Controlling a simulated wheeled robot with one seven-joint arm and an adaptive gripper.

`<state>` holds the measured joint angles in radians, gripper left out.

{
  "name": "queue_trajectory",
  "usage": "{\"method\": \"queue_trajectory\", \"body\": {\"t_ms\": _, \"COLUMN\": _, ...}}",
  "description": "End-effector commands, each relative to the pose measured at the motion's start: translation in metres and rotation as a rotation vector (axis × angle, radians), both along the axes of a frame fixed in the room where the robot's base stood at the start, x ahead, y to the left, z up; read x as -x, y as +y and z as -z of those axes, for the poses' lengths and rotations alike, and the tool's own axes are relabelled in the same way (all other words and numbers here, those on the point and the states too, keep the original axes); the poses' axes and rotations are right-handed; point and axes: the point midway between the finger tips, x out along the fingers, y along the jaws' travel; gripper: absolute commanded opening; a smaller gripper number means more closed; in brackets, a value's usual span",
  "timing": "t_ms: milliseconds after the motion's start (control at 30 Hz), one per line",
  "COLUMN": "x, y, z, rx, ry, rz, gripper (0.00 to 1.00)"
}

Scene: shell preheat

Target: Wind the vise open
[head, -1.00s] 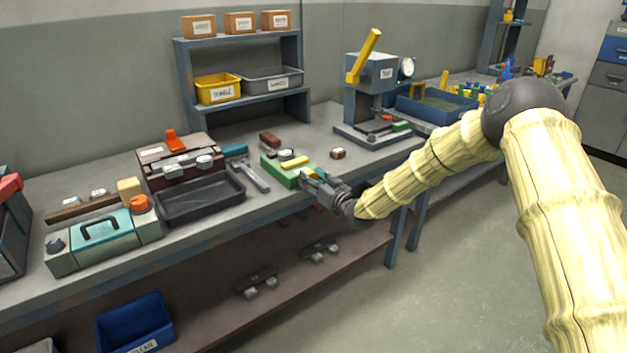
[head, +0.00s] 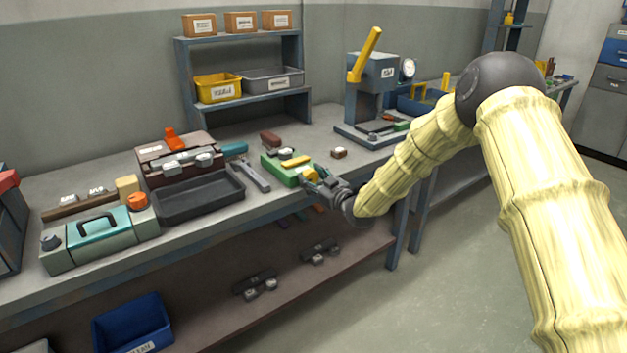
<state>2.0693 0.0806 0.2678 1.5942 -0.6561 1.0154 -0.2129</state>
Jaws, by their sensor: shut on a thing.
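The vise appears to be the green block-like fixture (head: 281,173) at the front edge of the workbench, with a yellow piece (head: 296,161) across its top. A yellow, knob-like part (head: 311,174) shows at its front right end. My gripper (head: 318,183) is at this end and shut on the part there, seemingly the vise's handle. The fingers cover much of the part. The gap between the vise jaws is too small to make out.
A hammer-like tool (head: 253,177) and a black tray (head: 199,199) lie left of the vise. A press with a yellow lever (head: 376,75) stands behind to the right. A small brown block (head: 339,152) sits between them. Floor in front of the bench is clear.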

Motion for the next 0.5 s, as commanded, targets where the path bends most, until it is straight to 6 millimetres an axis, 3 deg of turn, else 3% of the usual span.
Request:
{"method": "queue_trajectory", "body": {"t_ms": 133, "x": -0.0007, "y": -0.0018, "z": 0.0, "rx": 0.001, "ry": 0.0, "rz": 0.002, "gripper": 0.24}}
{"method": "queue_trajectory", "body": {"t_ms": 167, "x": -0.0007, "y": -0.0018, "z": -0.0001, "rx": 0.0, "ry": 0.0, "rz": 0.002, "gripper": 0.54}}
{"method": "queue_trajectory", "body": {"t_ms": 267, "x": -0.0007, "y": -0.0015, "z": -0.0001, "rx": 0.0, "ry": 0.0, "rz": 0.002, "gripper": 0.7}}
{"method": "queue_trajectory", "body": {"t_ms": 500, "x": -0.0004, "y": 0.0001, "z": -0.0001, "rx": -0.001, "ry": 0.001, "rz": 0.0, "gripper": 0.7}}
